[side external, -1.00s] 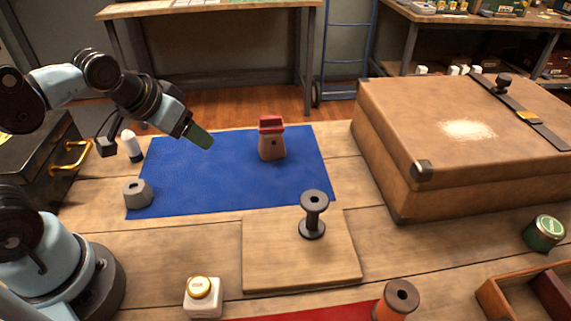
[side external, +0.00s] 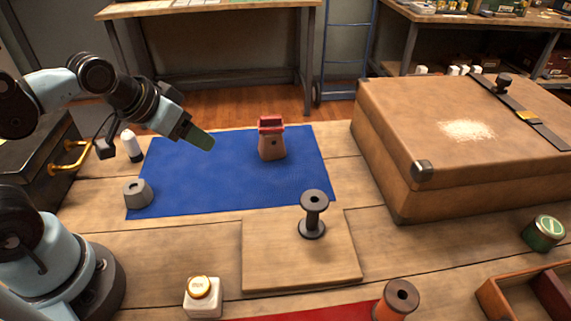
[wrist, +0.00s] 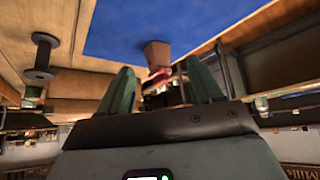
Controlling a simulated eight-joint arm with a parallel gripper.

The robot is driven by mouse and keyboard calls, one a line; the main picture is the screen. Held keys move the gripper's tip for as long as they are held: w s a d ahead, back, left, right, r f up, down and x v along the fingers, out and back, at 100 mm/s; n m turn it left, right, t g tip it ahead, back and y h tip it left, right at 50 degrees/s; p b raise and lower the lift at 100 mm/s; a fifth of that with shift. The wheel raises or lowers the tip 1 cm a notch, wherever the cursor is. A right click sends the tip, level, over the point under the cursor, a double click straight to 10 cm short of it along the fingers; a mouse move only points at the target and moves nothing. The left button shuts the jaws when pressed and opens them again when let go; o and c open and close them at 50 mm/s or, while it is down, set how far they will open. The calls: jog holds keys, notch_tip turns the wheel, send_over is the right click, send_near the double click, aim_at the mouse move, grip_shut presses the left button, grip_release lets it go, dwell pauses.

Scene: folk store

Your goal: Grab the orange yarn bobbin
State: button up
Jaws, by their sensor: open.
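The orange yarn bobbin (side external: 396,301) stands upright at the front of the table in the side view, with dark grey ends and an orange body, partly cut off by the lower picture edge. My gripper (side external: 203,140) is in the air above the back of the blue mat, far to the left of and behind the bobbin. In the wrist view its two green fingers (wrist: 160,88) are spread apart with nothing held between them.
A dark empty spool (side external: 313,214) stands on a wooden board (side external: 270,265). A small brick-coloured tower (side external: 271,143) stands on the blue mat (side external: 200,185). A large brown case (side external: 400,130) fills the back right. A white jar (side external: 203,300) and a green tin (side external: 544,234) stand nearer the front.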

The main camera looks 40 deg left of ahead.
jog(key=shift+o, duration=1.4)
jog(key=n+g+h, duration=0.5)
jog(key=n+h, duration=0.8)
jog(key=n, duration=0.7)
send_near(407, 299)
jog(key=x, duration=0.5)
jog(key=shift+w+d+f, duration=0.15)
jog(key=shift+w+d, duration=0.15)
jog(key=shift+w, duration=0.05)
jog(key=shift+x, duration=2.6)
